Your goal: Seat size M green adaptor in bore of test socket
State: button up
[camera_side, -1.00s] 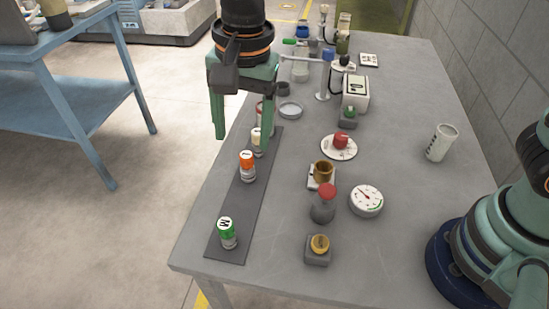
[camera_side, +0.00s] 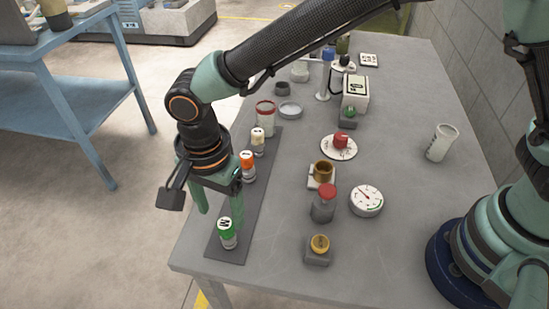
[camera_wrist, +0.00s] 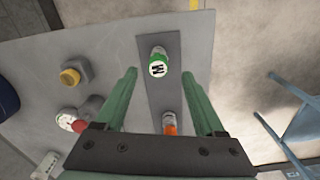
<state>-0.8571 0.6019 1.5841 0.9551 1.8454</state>
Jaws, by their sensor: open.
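The green adaptor (camera_side: 228,237), with a green top marked M and a grey lower body, stands upright on the dark strip at its near end. It also shows in the wrist view (camera_wrist: 158,66), between and just beyond my fingertips. My gripper (camera_side: 220,216) is open and empty, its fingers pointing down above the strip beside the adaptor. I cannot tell for sure which piece is the test socket. A brass cup (camera_side: 322,171) on a pale base and a grey block with a yellow round top (camera_side: 318,250) stand right of the strip.
The orange-topped piece (camera_side: 248,167) and cream-topped piece (camera_side: 258,141) stand farther along the dark strip (camera_side: 228,206). Bare table lies between strip and block.

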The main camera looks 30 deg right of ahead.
aim_at(224, 223)
notch_tip(224, 223, down, 4)
jog(key=shift+s+d+f, duration=0.1)
jog(key=shift+d+f, duration=0.05)
jog(key=shift+f, duration=0.1)
grip_shut()
dwell(1.4)
